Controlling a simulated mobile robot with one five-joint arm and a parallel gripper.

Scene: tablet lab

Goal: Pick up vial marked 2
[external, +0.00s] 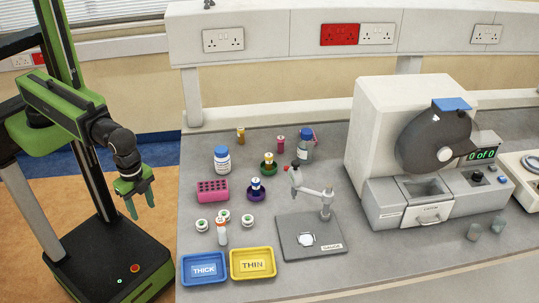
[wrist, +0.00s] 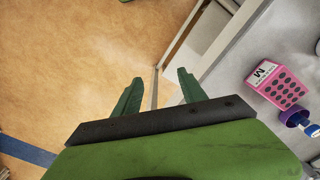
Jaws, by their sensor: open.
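No number 2 can be read on any vial in these frames. A small white vial with a red mark (external: 222,233) stands upright near the bench front, behind the trays. My gripper (external: 141,203) is open and empty, off the left edge of the bench, over the floor side. In the wrist view my gripper (wrist: 154,88) has its green fingers apart with only floor and the bench side beyond.
A pink rack (external: 212,191), several white-and-green round pieces, a blue THICK tray (external: 205,268) and a yellow THIN tray (external: 252,263) are on the bench (external: 330,270). A white bottle (external: 222,160), a gauge stand (external: 311,238) and a large machine (external: 420,160) also stand there.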

